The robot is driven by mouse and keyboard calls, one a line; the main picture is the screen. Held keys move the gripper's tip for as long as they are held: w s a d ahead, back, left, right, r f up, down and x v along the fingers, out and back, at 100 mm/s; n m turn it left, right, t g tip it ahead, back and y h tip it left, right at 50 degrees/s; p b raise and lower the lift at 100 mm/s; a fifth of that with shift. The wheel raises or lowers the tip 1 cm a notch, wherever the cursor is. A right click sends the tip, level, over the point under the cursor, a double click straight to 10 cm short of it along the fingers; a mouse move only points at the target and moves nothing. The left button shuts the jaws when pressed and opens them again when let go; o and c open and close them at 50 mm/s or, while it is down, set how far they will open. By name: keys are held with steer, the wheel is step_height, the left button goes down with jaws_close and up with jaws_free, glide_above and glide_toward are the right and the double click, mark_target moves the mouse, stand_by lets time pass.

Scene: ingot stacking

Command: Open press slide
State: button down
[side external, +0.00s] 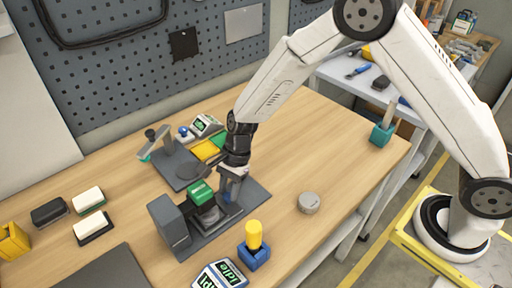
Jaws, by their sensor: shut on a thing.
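The press stands on a grey base plate (257,191) on the wooden bench, with a tall grey block (168,221) at its left end. The press slide (209,216) is a dark piece on that plate, with a green block (201,190) at its top. My gripper (230,190) points down at the right end of the slide, and its fingers are shut on it. The exact contact is small and partly hidden by the fingers. A gap shows between my gripper and the tall grey block.
A yellow-topped blue holder (254,246) and an "Idle" display (220,275) stand in front. A round grey puck (309,202) lies to the right. A clamp fixture (170,160) and yellow and green trays (206,149) stand behind. The bench's right side is mostly clear.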

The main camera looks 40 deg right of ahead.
steer(key=d, duration=1)
steer(key=shift+d+r, duration=0.1)
steer(key=shift+d, duration=0.2)
steer(key=shift+c, duration=1.9)
jaws_free()
steer(key=v, duration=0.7)
steer(key=shift+r, duration=0.3)
steer(key=shift+d, duration=0.15)
steer(key=s+d+r+n+t+h, duration=0.2)
steer(key=s+d+n, duration=0.1)
steer(key=s+n, duration=0.4)
steer(key=s+d+r+n+t+h, duration=0.1)
steer(key=s+d+r+n+h, duration=0.1)
steer(key=s+n, duration=0.5)
steer(key=shift+s+d+n+t, duration=0.15)
steer(key=shift+d+n+t, duration=0.3)
steer(key=shift+d, duration=0.25)
